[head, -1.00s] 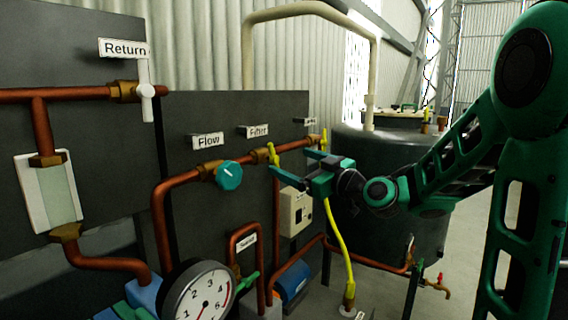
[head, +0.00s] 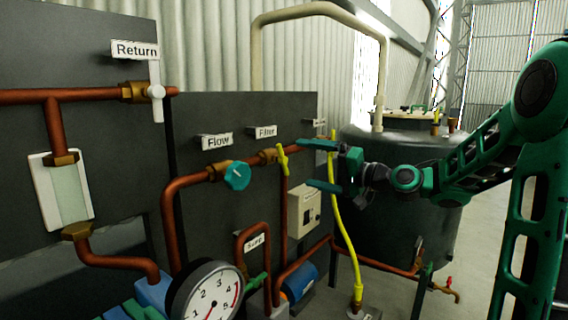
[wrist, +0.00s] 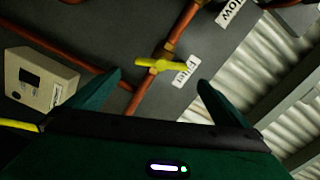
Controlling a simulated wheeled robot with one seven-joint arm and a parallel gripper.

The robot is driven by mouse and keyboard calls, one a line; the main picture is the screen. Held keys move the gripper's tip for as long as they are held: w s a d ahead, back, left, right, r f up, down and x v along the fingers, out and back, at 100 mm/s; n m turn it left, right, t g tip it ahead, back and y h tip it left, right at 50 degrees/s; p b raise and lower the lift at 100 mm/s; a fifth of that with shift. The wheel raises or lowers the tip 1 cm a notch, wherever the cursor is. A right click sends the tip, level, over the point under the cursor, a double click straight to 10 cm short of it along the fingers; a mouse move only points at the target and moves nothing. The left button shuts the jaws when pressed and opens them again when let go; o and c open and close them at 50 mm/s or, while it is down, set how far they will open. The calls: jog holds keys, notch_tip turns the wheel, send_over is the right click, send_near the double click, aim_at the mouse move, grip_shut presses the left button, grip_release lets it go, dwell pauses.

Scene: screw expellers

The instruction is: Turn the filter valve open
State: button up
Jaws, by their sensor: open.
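The filter valve has a yellow handle (head: 282,160) on a brass body on the copper pipe, below the "Filter" label (head: 265,131). The handle stands nearly upright, across the pipe. It also shows in the wrist view as a yellow bar (wrist: 160,65), beyond and between the fingertips. My gripper (head: 307,165) is open and empty, just right of the handle, one green finger above the other. In the wrist view the fingers (wrist: 160,79) spread on either side, apart from the handle.
A teal flow knob (head: 237,176) sits left of the handle. A yellow hose (head: 342,230) hangs behind my gripper. A beige box (head: 305,210) is mounted below. A large dark tank (head: 400,155) stands behind my arm. A pressure gauge (head: 208,295) is at the bottom.

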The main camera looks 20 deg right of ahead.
aim_at(284, 159)
jog(key=x, duration=0.9)
jog(key=shift+w+a, duration=0.2)
jog(key=shift+c, duration=0.6)
jog(key=c, duration=0.8)
